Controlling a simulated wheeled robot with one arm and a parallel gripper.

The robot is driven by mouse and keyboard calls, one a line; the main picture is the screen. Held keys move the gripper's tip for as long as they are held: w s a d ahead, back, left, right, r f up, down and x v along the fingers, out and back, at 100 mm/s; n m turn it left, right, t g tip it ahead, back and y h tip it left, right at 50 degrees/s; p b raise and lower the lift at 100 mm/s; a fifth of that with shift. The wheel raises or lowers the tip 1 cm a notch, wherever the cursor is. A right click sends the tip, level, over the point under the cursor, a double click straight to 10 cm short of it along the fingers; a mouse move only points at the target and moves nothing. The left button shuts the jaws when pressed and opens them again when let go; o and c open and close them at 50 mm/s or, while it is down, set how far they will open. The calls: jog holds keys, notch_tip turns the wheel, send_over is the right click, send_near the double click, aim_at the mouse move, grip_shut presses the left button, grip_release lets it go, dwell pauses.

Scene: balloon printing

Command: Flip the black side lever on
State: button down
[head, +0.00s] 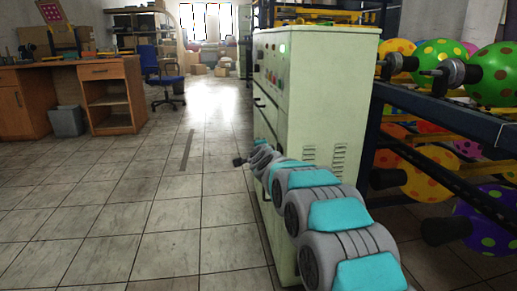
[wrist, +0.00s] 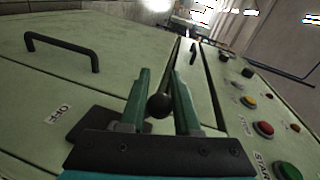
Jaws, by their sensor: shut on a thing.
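The black side lever shows in the wrist view as a round black knob (wrist: 158,105) on the pale green cabinet. My gripper (wrist: 163,75) has its two green fingers on either side of the knob and is shut on it; the fingertips reach past it. An OFF label (wrist: 58,114) is on the panel to the left of the knob. The lever's shaft and base are mostly hidden by my gripper. In the head view my arm reaches along the front of the cabinet (head: 333,95), and the lever cannot be made out there.
A black handle (wrist: 62,48) is on the panel at left. A red button (wrist: 263,129) and a green button (wrist: 287,170) are at right. In the head view, a rack with balloons (head: 495,75) stands right of the cabinet; the floor (head: 150,190) at left is clear.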

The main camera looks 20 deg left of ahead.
jog(key=shift+d+f, duration=0.1)
jog(key=shift+d, duration=0.05)
jog(key=c, duration=0.6)
grip_release()
jog(key=shift+c, duration=0.2)
jog(key=b+v, duration=0.2)
jog(key=v, duration=0.5)
jog(key=shift+s, duration=0.35)
jog(key=shift+d, duration=0.15)
